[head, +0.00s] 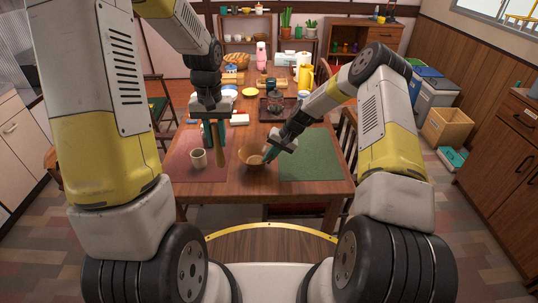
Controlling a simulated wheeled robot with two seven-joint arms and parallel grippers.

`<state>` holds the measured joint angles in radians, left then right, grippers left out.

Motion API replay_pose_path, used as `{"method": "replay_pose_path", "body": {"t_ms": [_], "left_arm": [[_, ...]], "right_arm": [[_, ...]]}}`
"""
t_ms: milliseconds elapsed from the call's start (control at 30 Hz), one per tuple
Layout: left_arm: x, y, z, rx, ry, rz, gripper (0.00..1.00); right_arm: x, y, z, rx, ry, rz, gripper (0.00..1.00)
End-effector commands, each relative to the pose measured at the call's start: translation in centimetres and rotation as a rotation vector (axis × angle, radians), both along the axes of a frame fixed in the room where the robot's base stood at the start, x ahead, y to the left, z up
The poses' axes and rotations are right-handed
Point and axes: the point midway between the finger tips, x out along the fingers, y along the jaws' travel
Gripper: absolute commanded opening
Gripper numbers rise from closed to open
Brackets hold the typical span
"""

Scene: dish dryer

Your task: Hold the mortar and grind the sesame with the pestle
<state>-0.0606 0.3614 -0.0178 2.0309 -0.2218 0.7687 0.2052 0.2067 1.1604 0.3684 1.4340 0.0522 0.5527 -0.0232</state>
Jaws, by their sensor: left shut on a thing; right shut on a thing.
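The mortar (250,164), a brown bowl, stands upright near the table's front edge, between two placemats. My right gripper (269,153) is shut on the right side of the mortar's rim. My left gripper (215,137) is shut on the wooden pestle (220,167), which hangs roughly upright. The pestle is to the left of the mortar and looks apart from it. The sesame is too small to make out inside the bowl.
A pale cup (198,158) stands on the red placemat (183,174), just left of the pestle. A green placemat (312,160) to the right is bare. A dark tray (290,110) and several dishes fill the table's far part. Chairs stand at both sides.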

Motion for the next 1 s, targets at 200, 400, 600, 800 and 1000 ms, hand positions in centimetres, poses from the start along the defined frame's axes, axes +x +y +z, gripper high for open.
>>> {"method": "replay_pose_path", "body": {"t_ms": [200,400,600,800,1000], "left_arm": [[0.00,0.00,0.01,0.000,0.000,0.000,0.00],[0.01,0.00,0.01,0.000,0.000,0.000,0.00],[0.00,0.00,0.01,0.000,0.000,0.000,0.00],[0.00,0.00,0.01,0.000,0.000,0.000,0.00],[0.01,0.00,0.01,0.000,0.000,0.000,0.00]], "right_arm": [[0.07,0.00,-0.49,0.001,-0.002,-0.001,0.00],[0.07,0.01,-0.49,0.001,-0.002,-0.001,0.00],[0.06,0.01,-0.61,0.001,-0.002,0.000,0.00],[0.07,0.01,-0.85,0.001,-0.002,0.000,0.00],[0.07,0.01,-1.10,0.001,-0.002,0.000,0.00]]}}
